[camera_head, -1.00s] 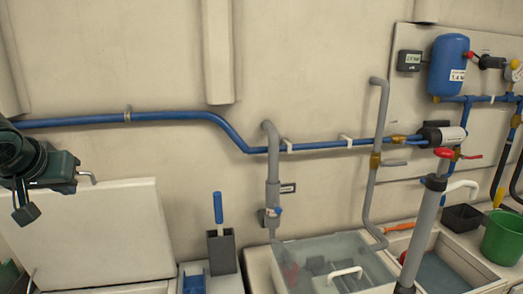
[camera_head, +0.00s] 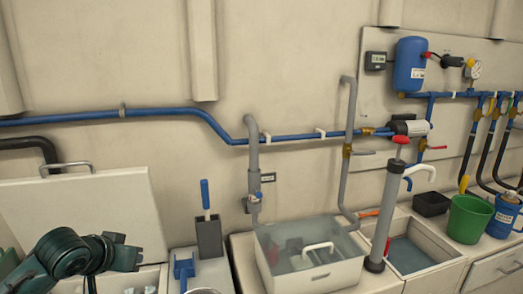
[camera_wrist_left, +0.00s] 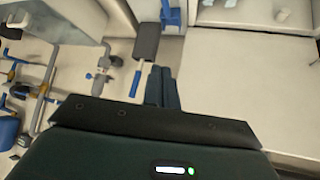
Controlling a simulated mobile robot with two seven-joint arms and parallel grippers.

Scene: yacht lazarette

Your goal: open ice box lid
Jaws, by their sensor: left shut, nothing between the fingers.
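The ice box lid (camera_head: 100,205) is a flat white panel at the left of the head view. It stands raised and leans back near the wall, with a metal bar handle (camera_head: 66,167) along its upper edge. Below it, part of the open ice box (camera_head: 148,277) shows, with items inside that are hard to make out. My left gripper (camera_wrist_left: 163,85) is shut and empty in the left wrist view. In the head view my dark green left arm is low in front of the lid, apart from the handle, and hides its lower left part. My right gripper is out of view.
A clear-topped white bin (camera_head: 310,272) stands right of the ice box. A grey holder with a blue-handled tool (camera_head: 209,237) is between them. A grey upright hand pump (camera_head: 385,215), a sink (camera_head: 412,257) and a green bucket (camera_head: 468,218) are farther right. Pipes run along the wall.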

